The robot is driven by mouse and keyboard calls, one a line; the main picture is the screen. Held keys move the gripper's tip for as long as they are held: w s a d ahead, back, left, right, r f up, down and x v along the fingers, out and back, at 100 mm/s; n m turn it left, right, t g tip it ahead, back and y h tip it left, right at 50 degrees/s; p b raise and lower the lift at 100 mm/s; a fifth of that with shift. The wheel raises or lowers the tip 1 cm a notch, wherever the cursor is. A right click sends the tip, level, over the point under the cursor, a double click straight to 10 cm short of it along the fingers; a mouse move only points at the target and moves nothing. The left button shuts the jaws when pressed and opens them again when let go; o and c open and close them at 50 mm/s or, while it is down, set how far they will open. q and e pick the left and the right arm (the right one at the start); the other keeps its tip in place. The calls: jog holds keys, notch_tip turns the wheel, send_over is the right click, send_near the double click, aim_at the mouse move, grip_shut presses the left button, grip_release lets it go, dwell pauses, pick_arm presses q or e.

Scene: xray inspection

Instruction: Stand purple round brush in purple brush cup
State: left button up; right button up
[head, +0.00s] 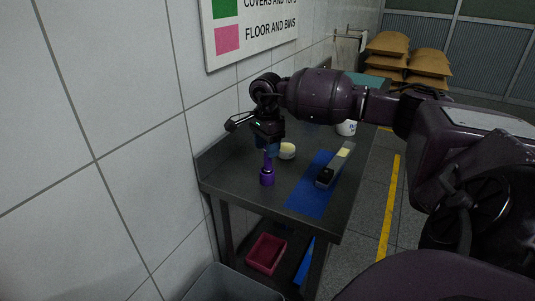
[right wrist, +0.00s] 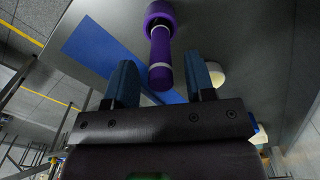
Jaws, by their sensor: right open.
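The purple brush (head: 267,166) stands upright near the left side of the dark metal table, its slim handle up. Its lower end meets a wider purple round part (head: 267,179); I cannot tell whether this is the brush head or the purple cup. In the right wrist view the handle (right wrist: 160,60) points toward my right gripper (right wrist: 160,78), with a blue finger on each side. This gripper is open, above the brush in the head view (head: 269,150). It partly hides the handle top. My left gripper is not in view.
A cream-topped round container (head: 287,151) stands close behind the brush. A blue mat (head: 308,197) lies to the right, with a grey and black tool (head: 335,166) on it. A white cup (head: 346,128) stands farther back. The tiled wall borders the table's left side.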

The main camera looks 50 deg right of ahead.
notch_tip(320, 180, up, 7)
jog(key=shift+w+a+r, duration=0.1)
jog(key=shift+r, duration=0.05)
jog(key=s+a+f+m+t+y, duration=0.3)
jog(key=a+f+m+y, duration=0.25)
jog(key=a, duration=0.45)
jog(key=s+a+f+m+t+y, duration=0.3)
jog(key=a+f+m+y, duration=0.25)
jog(key=a, duration=0.45)
jog(key=s+a+f+m+t+y, duration=0.2)
jog(key=s+a+f+m+y, duration=0.25)
jog(key=a, duration=0.45)
jog(key=s+d+f+m+t+h, duration=0.1)
jog(key=s+f+m+h, duration=0.4)
jog(key=m, duration=0.6)
jog(key=s+d+f+m+t+h+p, duration=0.1)
jog(key=s+d+f+m+h, duration=0.2)
jog(key=m, duration=0.9)
jog(key=s+d+f+m+t+h, duration=0.1)
jog(key=s+d+f+m+h, duration=0.2)
jog(key=s+f+m+h, duration=0.4)
jog(key=shift+s+f+m+p, duration=0.3)
jog(key=shift+s+f+m, duration=0.6)
jog(key=shift+m, duration=1.65)
